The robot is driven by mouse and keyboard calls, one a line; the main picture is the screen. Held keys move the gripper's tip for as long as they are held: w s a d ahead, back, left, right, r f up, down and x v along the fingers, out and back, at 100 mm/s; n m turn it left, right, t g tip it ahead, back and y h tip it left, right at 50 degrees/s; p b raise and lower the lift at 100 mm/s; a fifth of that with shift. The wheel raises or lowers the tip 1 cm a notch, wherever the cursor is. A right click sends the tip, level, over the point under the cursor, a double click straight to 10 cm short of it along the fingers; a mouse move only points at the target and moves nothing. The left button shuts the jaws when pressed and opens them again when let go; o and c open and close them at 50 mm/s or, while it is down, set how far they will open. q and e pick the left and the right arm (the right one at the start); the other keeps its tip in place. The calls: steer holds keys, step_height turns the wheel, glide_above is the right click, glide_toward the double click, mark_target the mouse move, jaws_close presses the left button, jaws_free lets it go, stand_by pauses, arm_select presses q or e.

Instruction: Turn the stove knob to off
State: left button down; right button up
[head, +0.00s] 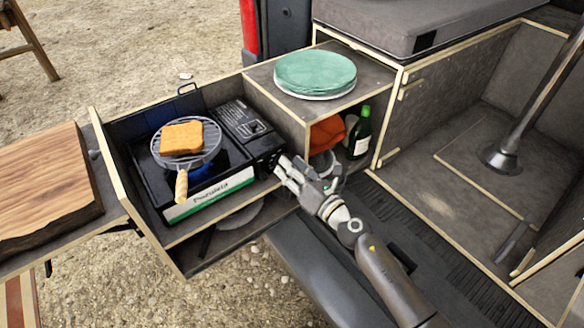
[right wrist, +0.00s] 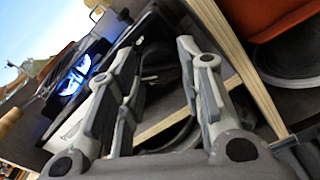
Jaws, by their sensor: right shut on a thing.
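The black portable stove (head: 212,190) with a green and white front label sits in the pull-out box. Blue flame shows under its grill in the right wrist view (right wrist: 84,72). My right gripper (head: 281,166) is at the right end of the stove's front, where the knob is, and is shut on the knob. The knob is mostly hidden by the fingers; in the right wrist view a dark shape lies between the fingertips (right wrist: 163,55). The knob's angle cannot be read. My left gripper is not in view.
A toast slice (head: 182,138) lies on a round grill (head: 211,154) with a wooden handle (head: 181,186) over the burner. Green plates (head: 315,73) stand on the shelf top.

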steer(key=m+p, duration=0.1)
steer(key=m, duration=0.4)
steer(key=m+p, duration=0.2)
steer(key=m, duration=0.4)
steer(key=shift+d+f+m, duration=0.15)
steer(key=shift+m, duration=0.15)
stand_by(0.4)
steer(key=o, duration=1)
steer(key=v, duration=1.2)
steer(key=shift+f, duration=0.1)
